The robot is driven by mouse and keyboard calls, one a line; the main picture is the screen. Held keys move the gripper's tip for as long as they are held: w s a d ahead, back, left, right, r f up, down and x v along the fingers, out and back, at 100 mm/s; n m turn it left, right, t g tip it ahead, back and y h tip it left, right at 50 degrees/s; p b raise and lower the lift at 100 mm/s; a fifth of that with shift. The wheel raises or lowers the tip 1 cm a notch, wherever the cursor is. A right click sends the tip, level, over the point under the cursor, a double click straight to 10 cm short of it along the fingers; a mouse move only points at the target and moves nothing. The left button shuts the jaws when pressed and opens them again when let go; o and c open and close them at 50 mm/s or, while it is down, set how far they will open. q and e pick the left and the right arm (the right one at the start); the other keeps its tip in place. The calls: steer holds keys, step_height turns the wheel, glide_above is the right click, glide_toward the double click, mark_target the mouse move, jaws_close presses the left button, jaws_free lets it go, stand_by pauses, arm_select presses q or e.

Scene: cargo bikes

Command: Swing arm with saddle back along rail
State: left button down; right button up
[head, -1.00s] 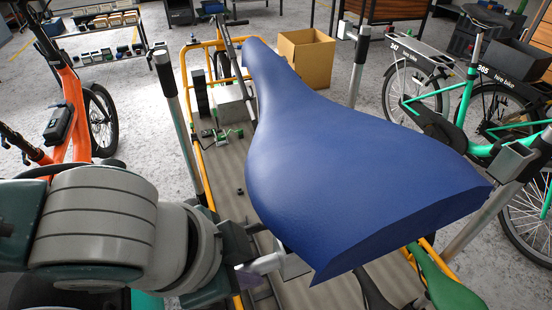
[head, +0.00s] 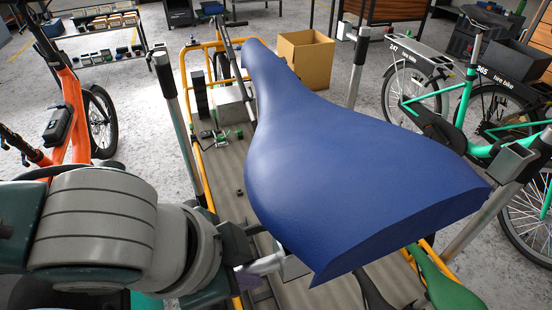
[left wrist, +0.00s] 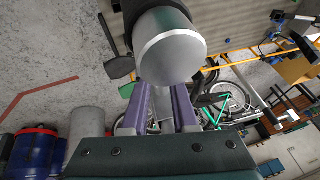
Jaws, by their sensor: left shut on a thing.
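A large blue saddle (head: 340,160) fills the middle of the head view, its nose toward the far left and its wide end near right. My left gripper (head: 265,264) is under the saddle's near left edge, beside a pale metal part. In the left wrist view my left gripper (left wrist: 164,100) shows two purple fingers reaching to a thick grey cylinder (left wrist: 170,48), which looks like part of the arm with the saddle. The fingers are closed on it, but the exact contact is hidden. I cannot make out the rail. My right gripper is not in view.
A yellow-framed cargo bed (head: 222,170) lies below the saddle, with upright metal posts (head: 358,68) around it. A cardboard box (head: 306,58) stands behind. An orange bike (head: 72,110) is at left and green hire bikes (head: 462,105) are at right.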

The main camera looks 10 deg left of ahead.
arm_select(q)
steer(key=shift+w, duration=0.1)
stand_by(0.3)
steer(key=shift+w+a+r+n+y+p, duration=0.1)
steer(key=shift+w+n+y+p, duration=0.1)
steer(key=shift+n+p, duration=0.2)
steer(key=shift+w+a+n+y+p, duration=0.1)
steer(key=shift+n+y+p, duration=0.1)
steer(key=shift+n+p, duration=0.2)
steer(key=w+a+n+g+y+p, duration=0.1)
steer(key=a+n+y+p, duration=0.3)
steer(key=n, duration=1.2)
steer(key=shift+w+a+g+y, duration=0.3)
steer(key=shift+a+y, duration=0.7)
steer(key=shift+a, duration=1.05)
steer(key=shift+s+a+n, duration=0.1)
steer(key=shift+a+n, duration=0.05)
steer(key=shift+n, duration=0.15)
steer(key=c, duration=0.7)
jaws_free()
